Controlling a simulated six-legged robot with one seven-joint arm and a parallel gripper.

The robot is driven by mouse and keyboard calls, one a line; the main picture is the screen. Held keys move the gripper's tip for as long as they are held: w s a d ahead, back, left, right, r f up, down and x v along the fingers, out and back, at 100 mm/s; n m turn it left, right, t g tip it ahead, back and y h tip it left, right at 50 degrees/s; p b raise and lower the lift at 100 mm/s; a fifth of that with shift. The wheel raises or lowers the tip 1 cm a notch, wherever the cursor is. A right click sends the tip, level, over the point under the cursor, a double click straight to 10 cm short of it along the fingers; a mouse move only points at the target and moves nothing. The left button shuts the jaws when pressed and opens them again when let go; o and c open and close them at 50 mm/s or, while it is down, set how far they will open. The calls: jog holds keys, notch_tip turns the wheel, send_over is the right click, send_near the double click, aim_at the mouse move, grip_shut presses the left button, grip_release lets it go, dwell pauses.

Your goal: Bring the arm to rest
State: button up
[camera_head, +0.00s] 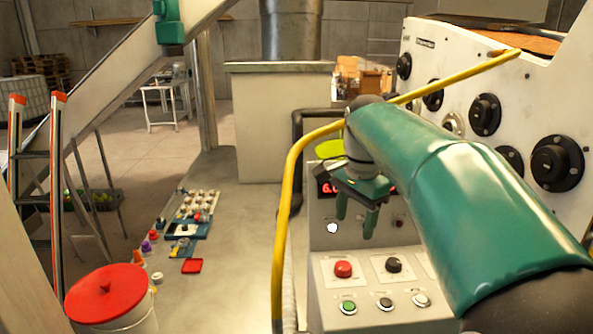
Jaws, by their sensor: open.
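My arm is green and reaches in from the lower right, bent at its middle. My gripper (356,218) hangs at its end with two green fingers pointing down, apart from each other and with nothing between them. It is in front of the upright face of a grey control panel (318,270). The panel has a red button (343,269), a black knob (393,265), a green button (348,307) and two more buttons on its sloped face. A red digital display (326,188) is partly hidden behind my gripper.
A yellow rail (283,220) curves up close to my arm. A white machine (455,70) with black knobs stands at the right. A white bucket with a red lid (105,292) is at the lower left. Small parts and a blue tray (188,231) lie on the floor.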

jog(key=s+f+n+t, duration=0.2)
jog(key=s+f+n, duration=0.3)
jog(key=s, duration=0.6)
jog(key=s+f+n+t, duration=0.2)
jog(key=s+f+n, duration=0.4)
jog(key=s, duration=0.6)
jog(key=shift+a+n+t, duration=0.25)
jog(key=shift+n+t, duration=0.15)
